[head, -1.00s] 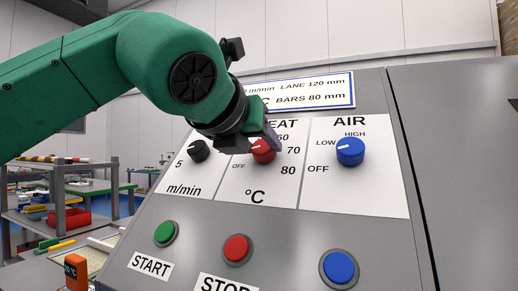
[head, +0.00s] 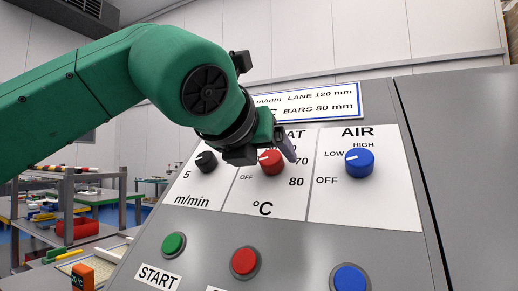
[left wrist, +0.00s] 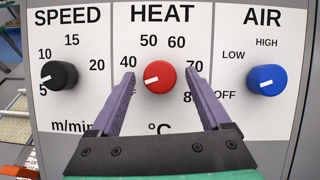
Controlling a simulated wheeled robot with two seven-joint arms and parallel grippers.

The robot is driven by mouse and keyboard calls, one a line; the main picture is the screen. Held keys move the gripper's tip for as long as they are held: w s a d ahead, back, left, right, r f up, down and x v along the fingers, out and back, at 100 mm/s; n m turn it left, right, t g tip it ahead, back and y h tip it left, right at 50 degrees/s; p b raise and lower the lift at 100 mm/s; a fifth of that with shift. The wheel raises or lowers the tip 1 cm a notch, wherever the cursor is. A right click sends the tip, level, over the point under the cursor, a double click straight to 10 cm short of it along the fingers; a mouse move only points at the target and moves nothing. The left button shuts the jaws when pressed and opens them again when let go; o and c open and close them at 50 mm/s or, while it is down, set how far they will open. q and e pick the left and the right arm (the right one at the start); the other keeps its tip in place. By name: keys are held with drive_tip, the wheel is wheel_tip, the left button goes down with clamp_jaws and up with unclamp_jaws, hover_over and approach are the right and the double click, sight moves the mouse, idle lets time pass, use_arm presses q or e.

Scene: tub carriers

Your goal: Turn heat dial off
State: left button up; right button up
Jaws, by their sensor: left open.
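The red heat dial (head: 271,162) sits on the white panel under HEAT; it also shows in the left wrist view (left wrist: 159,80). Its white mark points left and slightly down in the left wrist view, below the 40. The dial's OFF label (head: 246,178) shows in the head view but is hidden behind a finger in the left wrist view. My left gripper (head: 266,148) is open, with its purple fingers (left wrist: 160,72) one on each side of the dial. Gaps show between the fingers and the dial. My right gripper is not in view.
The black speed dial (left wrist: 58,75) is left of the heat dial and the blue air dial (left wrist: 267,80) is right. Green (head: 173,245), red (head: 245,263) and blue (head: 349,280) buttons are below. A shelf (head: 66,190) with parts stands at the left.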

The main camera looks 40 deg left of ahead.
use_arm(q)
drive_tip(key=v, duration=1.4)
drive_tip(key=shift+p, duration=0.3)
drive_tip(key=shift+d, duration=0.1)
